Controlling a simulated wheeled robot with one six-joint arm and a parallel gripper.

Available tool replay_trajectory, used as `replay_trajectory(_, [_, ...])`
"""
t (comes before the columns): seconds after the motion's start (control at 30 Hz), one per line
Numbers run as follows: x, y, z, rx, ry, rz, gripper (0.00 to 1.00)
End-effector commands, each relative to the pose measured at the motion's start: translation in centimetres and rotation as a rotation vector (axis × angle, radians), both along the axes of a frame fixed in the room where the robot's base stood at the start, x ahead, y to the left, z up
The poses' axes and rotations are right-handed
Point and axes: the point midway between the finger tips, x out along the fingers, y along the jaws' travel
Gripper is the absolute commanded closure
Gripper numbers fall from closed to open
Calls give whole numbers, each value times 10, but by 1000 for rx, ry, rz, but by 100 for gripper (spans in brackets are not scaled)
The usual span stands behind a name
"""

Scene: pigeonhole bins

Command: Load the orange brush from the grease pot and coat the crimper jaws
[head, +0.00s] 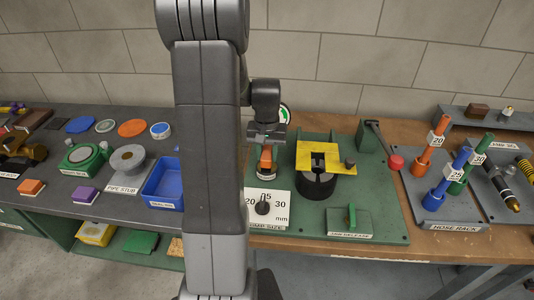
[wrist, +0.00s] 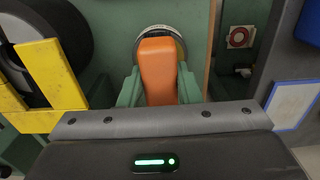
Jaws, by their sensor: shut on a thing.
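My gripper (head: 265,150) points down over the green board (head: 385,215) and is shut on the orange brush (head: 265,160). In the wrist view the orange brush (wrist: 158,70) stands out ahead between two green pieces, its far end in front of a round grey rim. I cannot tell whether that rim is the grease pot. The crimper, with a yellow plate (head: 325,157) over a black cylinder (head: 316,186), stands right of my gripper; its yellow part (wrist: 45,85) shows at the left of the wrist view. The brush's bristles are hidden.
A crimp-size dial (head: 263,207) is in front of the gripper. A green release lever (head: 351,216) and a red-knobbed lever (head: 395,163) are to the right, then a hose rack (head: 440,195). A blue bin (head: 165,182) is left; my arm hides part of the bench.

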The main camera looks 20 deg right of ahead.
Motion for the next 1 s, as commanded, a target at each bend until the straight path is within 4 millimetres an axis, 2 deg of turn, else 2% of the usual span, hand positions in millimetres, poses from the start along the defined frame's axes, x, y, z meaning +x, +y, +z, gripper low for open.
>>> replay_trajectory(0.1, [0, 0, 13, -1, -2, 0, 100])
replay_trajectory(0.7, [0, 0, 61, 0, -1, 0, 100])
replay_trajectory(1.0, [0, 0, 65, 0, 0, 0, 100])
